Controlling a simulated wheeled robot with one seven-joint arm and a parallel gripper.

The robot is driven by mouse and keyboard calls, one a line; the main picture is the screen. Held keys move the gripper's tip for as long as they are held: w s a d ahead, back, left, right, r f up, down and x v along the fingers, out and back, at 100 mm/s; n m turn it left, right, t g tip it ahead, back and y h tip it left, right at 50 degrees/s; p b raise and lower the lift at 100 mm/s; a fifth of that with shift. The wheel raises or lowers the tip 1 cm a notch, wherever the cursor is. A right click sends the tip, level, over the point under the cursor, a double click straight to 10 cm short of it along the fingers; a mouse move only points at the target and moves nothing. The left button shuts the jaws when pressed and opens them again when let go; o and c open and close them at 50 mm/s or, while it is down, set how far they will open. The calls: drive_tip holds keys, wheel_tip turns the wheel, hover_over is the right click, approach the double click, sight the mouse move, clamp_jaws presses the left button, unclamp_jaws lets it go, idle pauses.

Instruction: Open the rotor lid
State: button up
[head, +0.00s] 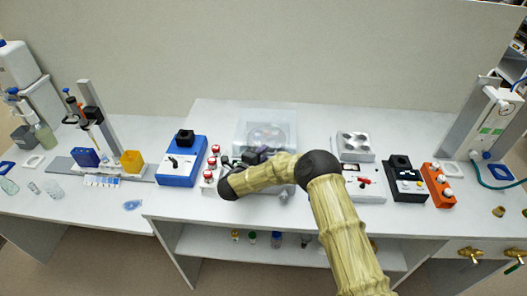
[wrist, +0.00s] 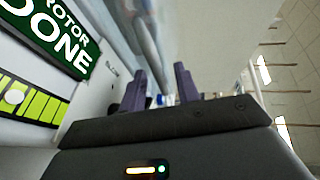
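The rotor unit (head: 243,140) is a pale box at the middle of the bench in the head view. A clear, see-through lid (head: 266,114) shows over its dark round rotor; whether it is fully down is hard to tell. My gripper (head: 258,157) is at the unit's front edge, partly hidden by my arm. In the wrist view, the two purple fingers of my gripper (wrist: 159,88) stand apart with a visible gap. A green display (wrist: 55,38) reading "ROTOR DONE" is at upper left. A blurred pale bar (wrist: 148,45) shows beyond the fingers; contact cannot be told.
A blue device (head: 183,165) and several red-topped items (head: 212,162) stand left of my gripper. A white device with a gauge (head: 362,182), a black box (head: 405,182) and an orange box (head: 437,186) stand to the right. The bench behind the rotor unit is clear.

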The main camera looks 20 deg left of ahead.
drive_tip(key=shift+w+d+f, duration=0.1)
drive_tip(key=shift+w, duration=0.45)
drive_tip(key=shift+c, duration=0.2)
clamp_jaws()
